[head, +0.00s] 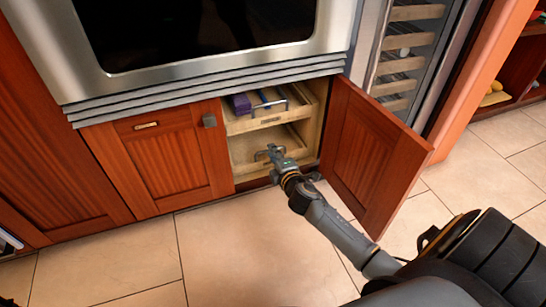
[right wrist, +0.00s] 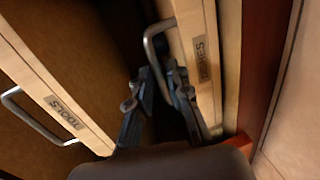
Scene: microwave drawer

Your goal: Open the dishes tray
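The dishes tray (head: 250,173) is the lower light-wood pull-out in the open cabinet below the oven. In the right wrist view its front (right wrist: 202,62) carries a partly covered label ending in "HES" and a metal bar handle (right wrist: 149,42). My right gripper (head: 268,154) is at this front. In the right wrist view the fingers (right wrist: 160,72) are close together with the lower part of the handle between them; the exact contact is hidden. My left gripper is not in view.
The open cabinet door (head: 368,150) stands right of my forearm. Tiled floor (head: 235,245) in front is clear.

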